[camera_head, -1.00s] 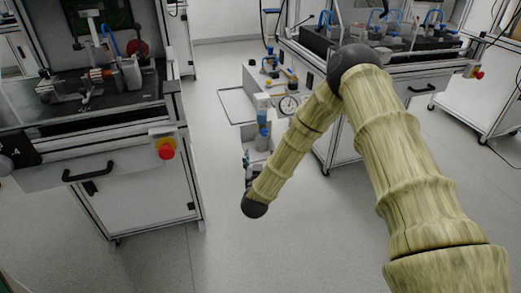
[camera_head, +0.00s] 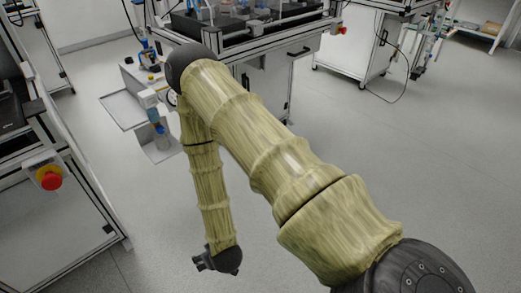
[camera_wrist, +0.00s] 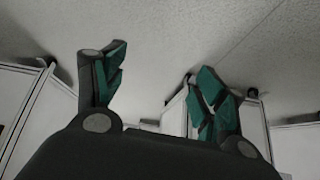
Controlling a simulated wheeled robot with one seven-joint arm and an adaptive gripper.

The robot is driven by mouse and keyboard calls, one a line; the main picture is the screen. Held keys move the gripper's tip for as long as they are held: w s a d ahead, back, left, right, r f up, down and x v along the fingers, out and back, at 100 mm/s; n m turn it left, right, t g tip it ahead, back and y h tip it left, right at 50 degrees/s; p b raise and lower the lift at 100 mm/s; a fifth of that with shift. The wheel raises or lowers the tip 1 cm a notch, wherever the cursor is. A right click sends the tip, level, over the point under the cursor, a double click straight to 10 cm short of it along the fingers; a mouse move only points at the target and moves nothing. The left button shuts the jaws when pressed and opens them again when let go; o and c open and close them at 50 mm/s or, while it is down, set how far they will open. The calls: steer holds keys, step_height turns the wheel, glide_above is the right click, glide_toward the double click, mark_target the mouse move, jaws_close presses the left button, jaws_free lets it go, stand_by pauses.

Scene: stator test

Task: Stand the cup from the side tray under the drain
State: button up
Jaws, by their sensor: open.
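My gripper (camera_wrist: 162,68) is open and empty in the wrist view. Its two dark fingers with green pads stand apart, with pale floor beyond them. In the head view the end of my arm hangs low over bare floor, well away from the benches. A pale side tray (camera_head: 118,110) juts from the left of the far bench. Beside it is a small upright fitting with a blue part (camera_head: 153,115), above a low grey shelf (camera_head: 162,152). I cannot make out a cup or tell which part is the drain; my arm partly covers this area.
A bench with a red emergency button (camera_head: 49,178) stands at the left. The far bench (camera_head: 275,50) has a dark top with equipment. A further white cabinet (camera_head: 352,50) and a trailing cable stand behind. Grey floor to the right is clear.

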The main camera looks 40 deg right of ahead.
steer(key=s+d+g, duration=0.2)
steer(key=s+g, duration=0.1)
steer(key=s, duration=0.8)
steer(key=s+d+f+g, duration=0.1)
steer(key=s+d+g, duration=0.1)
steer(key=s, duration=0.9)
steer(key=shift+s+g, duration=0.25)
steer(key=shift+g, duration=0.65)
